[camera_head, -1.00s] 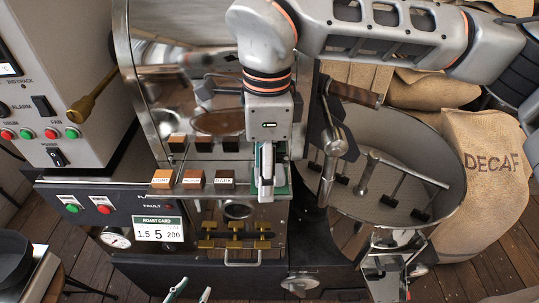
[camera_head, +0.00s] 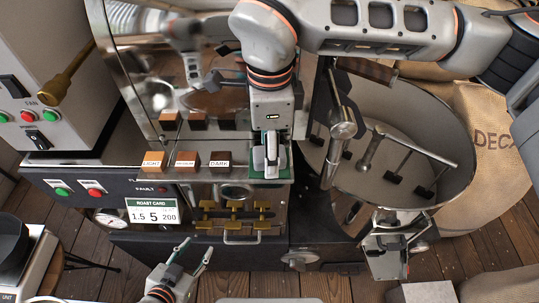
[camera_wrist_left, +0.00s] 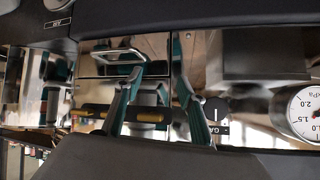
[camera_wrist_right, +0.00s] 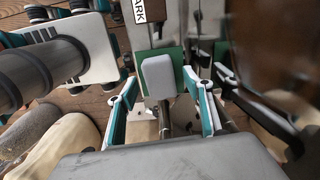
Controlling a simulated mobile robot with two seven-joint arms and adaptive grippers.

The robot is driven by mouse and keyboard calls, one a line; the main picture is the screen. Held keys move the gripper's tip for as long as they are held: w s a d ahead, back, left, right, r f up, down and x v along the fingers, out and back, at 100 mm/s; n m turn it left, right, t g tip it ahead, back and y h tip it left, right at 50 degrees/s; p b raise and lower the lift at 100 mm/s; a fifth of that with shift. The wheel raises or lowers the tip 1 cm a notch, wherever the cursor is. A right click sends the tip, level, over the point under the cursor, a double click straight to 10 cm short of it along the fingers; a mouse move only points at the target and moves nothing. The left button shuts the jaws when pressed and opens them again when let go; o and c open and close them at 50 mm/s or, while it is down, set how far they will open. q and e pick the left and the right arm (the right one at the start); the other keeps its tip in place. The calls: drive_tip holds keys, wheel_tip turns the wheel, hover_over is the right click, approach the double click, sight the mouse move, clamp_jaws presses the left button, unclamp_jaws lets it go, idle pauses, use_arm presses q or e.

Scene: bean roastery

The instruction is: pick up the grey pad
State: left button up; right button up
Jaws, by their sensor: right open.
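The grey pad (camera_wrist_right: 158,77) is a small rounded block in front of a green panel (camera_wrist_right: 160,62) in the right wrist view. My right gripper (camera_wrist_right: 159,82) is open, with one finger on each side of the pad in that view; I cannot tell whether they touch it. In the head view my right gripper (camera_head: 271,166) points down at the machine's front ledge, right of the DARK block, and mostly hides the pad. My left gripper (camera_head: 197,246) is open and empty at the bottom of the head view, below the machine front.
Wooden blocks (camera_head: 186,160) labelled LIGHT to DARK line the ledge left of my right gripper. A round cooling bin (camera_head: 440,190) with stirring arms stands to the right. A roast card (camera_head: 153,212) and brass knobs (camera_head: 236,222) are on the front below.

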drive_tip(key=shift+f, duration=0.45)
drive_tip(key=c, duration=1)
drive_tip(key=shift+r, duration=0.4)
use_arm(q)
drive_tip(key=shift+d+r+p, duration=0.15)
drive_tip(key=shift+r+p, duration=0.4)
drive_tip(key=shift+p, duration=0.4)
use_arm(e)
wheel_tip(320, 180, up, 19)
drive_tip(key=shift+r, duration=0.1)
